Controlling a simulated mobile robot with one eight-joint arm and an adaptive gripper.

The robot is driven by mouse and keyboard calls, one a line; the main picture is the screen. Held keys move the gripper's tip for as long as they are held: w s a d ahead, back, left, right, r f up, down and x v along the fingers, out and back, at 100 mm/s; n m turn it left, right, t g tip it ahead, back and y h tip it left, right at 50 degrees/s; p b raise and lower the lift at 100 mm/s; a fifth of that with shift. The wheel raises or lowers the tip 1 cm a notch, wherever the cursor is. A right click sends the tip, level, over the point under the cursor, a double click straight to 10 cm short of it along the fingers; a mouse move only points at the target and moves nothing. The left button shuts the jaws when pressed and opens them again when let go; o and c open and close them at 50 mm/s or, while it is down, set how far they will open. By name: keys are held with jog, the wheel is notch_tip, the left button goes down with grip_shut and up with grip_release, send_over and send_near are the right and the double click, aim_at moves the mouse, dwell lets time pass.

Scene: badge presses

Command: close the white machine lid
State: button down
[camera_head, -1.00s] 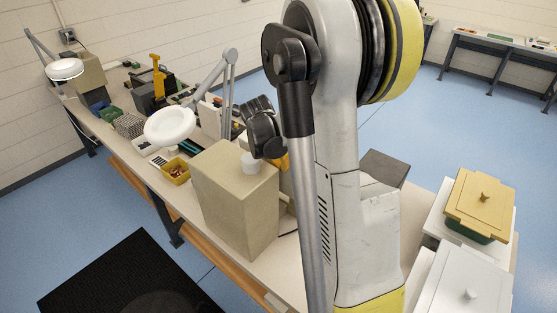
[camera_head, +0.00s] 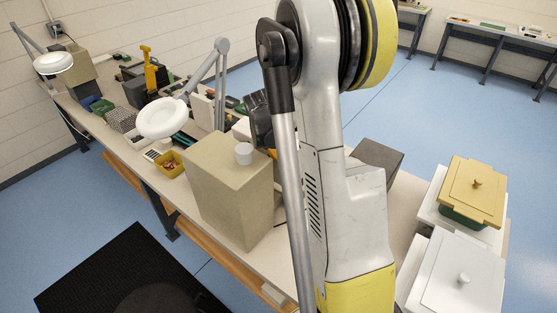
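The white machine (camera_head: 412,268) stands at the lower right, partly cut off by the frame edge. Its flat white lid (camera_head: 442,290) with a small round knob (camera_head: 463,279) lies over the body. Whether the lid is fully down or slightly raised I cannot tell from this angle. My large white and yellow arm (camera_head: 345,205) stands in the middle, left of the machine, and hides part of the bench. I can make out no gripper fingers; my gripper does not show clearly, and nothing visible touches the lid.
Behind the white machine is a similar one with a yellow lid (camera_head: 460,185) and green body. A beige box (camera_head: 225,190) stands left of my arm, with a yellow bin (camera_head: 170,165) and a magnifier lamp (camera_head: 165,118) beyond. Blue floor is open at the back.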

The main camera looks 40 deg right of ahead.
aim_at(293, 144)
jog(key=shift+w+d+r+y, duration=0.15)
jog(key=shift+d+y, duration=0.1)
jog(key=shift+d, duration=0.2)
jog(key=shift+d+r+y, duration=0.1)
jog(key=shift+d+y, duration=0.15)
jog(key=shift+d, duration=0.15)
jog(key=d+y, duration=0.2)
jog(key=d, duration=0.1)
jog(key=d+y, duration=0.1)
jog(key=d, duration=0.1)
jog(key=shift+w+d+r+g, duration=0.15)
jog(key=shift+w+r+g, duration=0.1)
jog(key=shift+w+g, duration=0.05)
jog(key=w+d+f+y+b, duration=0.1)
jog(key=w+d+f+b, duration=0.1)
jog(key=d+f+b, duration=0.6)
jog(key=shift+w+d+f, duration=0.35)
jog(key=shift+d+f, duration=3.15)
jog(key=shift+d, duration=1.5)
jog(key=shift+y, duration=0.3)
jog(key=shift+r, duration=0.15)
notch_tip(293, 144, up, 12)
jog(key=d, duration=0.1)
jog(key=shift+d+f, duration=0.2)
jog(key=shift+d, duration=0.2)
